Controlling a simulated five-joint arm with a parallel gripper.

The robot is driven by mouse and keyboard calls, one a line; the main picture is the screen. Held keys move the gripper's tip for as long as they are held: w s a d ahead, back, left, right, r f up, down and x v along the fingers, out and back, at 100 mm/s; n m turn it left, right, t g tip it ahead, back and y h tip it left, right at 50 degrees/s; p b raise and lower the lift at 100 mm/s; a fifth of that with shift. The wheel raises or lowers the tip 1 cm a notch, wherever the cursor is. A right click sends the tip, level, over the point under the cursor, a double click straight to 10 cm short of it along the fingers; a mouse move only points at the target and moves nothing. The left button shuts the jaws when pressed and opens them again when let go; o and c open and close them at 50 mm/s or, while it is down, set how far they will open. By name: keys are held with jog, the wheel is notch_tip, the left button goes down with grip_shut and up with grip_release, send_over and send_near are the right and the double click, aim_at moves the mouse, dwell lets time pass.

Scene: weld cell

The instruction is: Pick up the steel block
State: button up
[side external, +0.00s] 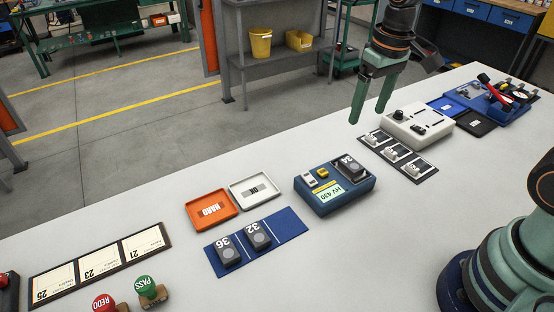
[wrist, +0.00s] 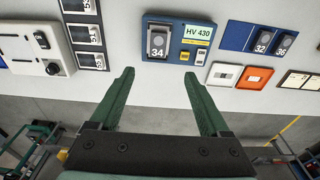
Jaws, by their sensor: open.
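Several dark grey steel-looking blocks with round faces and white numbers are in view; I cannot tell which one the task means. Block 34 (side external: 350,168) sits in the blue tester marked HV 430 (side external: 330,201). Blocks 32 (side external: 258,237) and 36 (side external: 229,252) stand on a blue mat (side external: 290,222) nearer the front. My gripper (side external: 369,115) is open and empty, above and behind the tester in the side view. In the wrist view, block 34 (wrist: 157,42) lies beyond and roughly between my open fingertips (wrist: 159,76), apart from them.
An orange tray (side external: 198,218) marked HARD and a white tray (side external: 241,197) lie left of the tester. PASS (side external: 145,286) and REDO stamps stand at the front left.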

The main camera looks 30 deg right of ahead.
notch_tip(320, 180, down, 3)
jog(key=w+g, duration=0.1)
jog(key=w, duration=0.1)
send_over(352, 164)
jog(key=f, duration=0.6)
jog(key=shift+w+a+f, duration=0.2)
jog(key=shift+a+f, duration=0.05)
jog(key=shift+f, duration=0.15)
jog(key=shift+s+d+f, duration=0.1)
jog(key=shift+d+f, duration=0.05)
jog(key=shift+f, duration=1.2)
jog(key=shift+s+d+f, duration=0.1)
jog(key=shift+d+f, duration=0.05)
jog(key=shift+f, duration=1.2)
grip_shut()
